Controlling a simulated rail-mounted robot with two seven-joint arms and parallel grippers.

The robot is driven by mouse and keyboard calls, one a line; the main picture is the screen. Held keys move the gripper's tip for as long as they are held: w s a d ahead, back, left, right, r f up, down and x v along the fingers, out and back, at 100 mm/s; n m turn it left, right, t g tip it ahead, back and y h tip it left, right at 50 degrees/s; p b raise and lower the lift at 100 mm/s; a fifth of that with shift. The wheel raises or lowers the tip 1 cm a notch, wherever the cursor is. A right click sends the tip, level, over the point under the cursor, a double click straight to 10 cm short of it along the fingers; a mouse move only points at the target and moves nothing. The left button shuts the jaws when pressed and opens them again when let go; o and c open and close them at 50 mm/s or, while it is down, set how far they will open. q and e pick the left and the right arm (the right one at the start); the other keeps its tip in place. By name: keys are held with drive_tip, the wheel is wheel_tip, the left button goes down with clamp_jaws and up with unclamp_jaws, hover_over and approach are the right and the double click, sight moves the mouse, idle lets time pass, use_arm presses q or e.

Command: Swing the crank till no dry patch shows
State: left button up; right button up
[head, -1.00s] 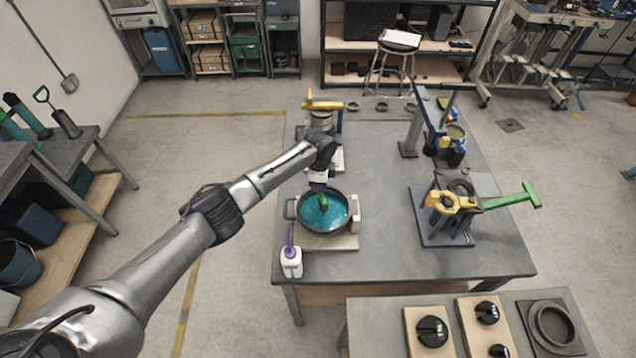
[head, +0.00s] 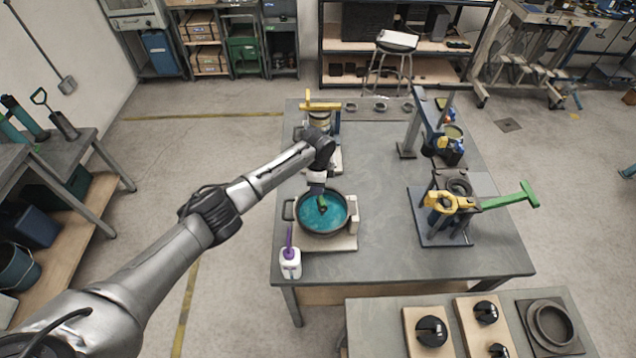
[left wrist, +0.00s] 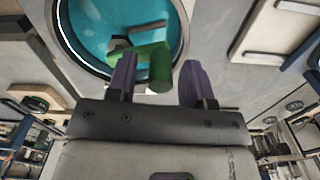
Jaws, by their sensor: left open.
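A dark round pot (head: 299,226) holds bright teal liquid (head: 334,215) and sits on a pale base near the table's left edge. A green crank handle (left wrist: 155,66) stands over the liquid, joined to a dark piece near the pot's middle; in the head view it is small (head: 322,204). My left gripper (head: 319,194) is over the pot, pointing down. In the left wrist view its two purple fingers (left wrist: 160,74) are apart, with the green handle between them, close to the left finger. Contact is unclear. I see no clear dry patch, but the gripper hides part of the surface. My right gripper is not visible.
A lever frame with a green handle (head: 505,199) is at the right. The middle of the table (head: 380,190) is clear.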

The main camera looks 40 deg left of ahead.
use_arm(q)
wheel_tip(320, 180, up, 14)
drive_tip(key=shift+f, duration=0.25)
idle(0.6)
